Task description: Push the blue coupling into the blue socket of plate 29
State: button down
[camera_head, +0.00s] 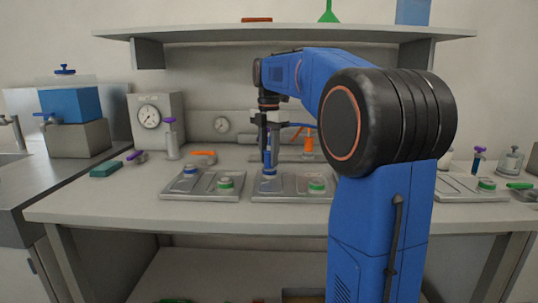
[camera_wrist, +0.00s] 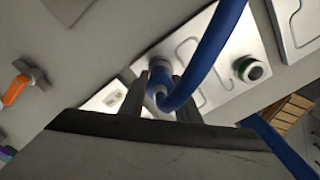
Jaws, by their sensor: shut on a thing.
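My gripper (camera_head: 268,150) points down over the left part of the middle metal plate (camera_head: 290,192). Its jaws (camera_wrist: 158,100) are shut on the blue coupling (camera_wrist: 160,76), with a blue hose (camera_wrist: 208,50) curving away from it. In the head view the coupling (camera_head: 268,158) is upright over the blue socket (camera_head: 269,174) and appears to meet it. I cannot tell how deep it sits. A green-ringed socket (camera_head: 317,186) is on the same plate, and it also shows in the wrist view (camera_wrist: 252,69). I cannot read any plate number.
Another plate (camera_head: 460,188) lies at the right. An orange-handled valve (camera_head: 204,153) and a gauge box (camera_head: 157,118) stand behind. A shelf (camera_head: 290,32) overhangs the bench. The bench front strip is clear.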

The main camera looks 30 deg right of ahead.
jog(key=c, duration=0.8)
grip_release()
jog(key=shift+c, duration=0.2)
notch_tip(320, 180, up, 17)
jog(key=shift+r, duration=0.2)
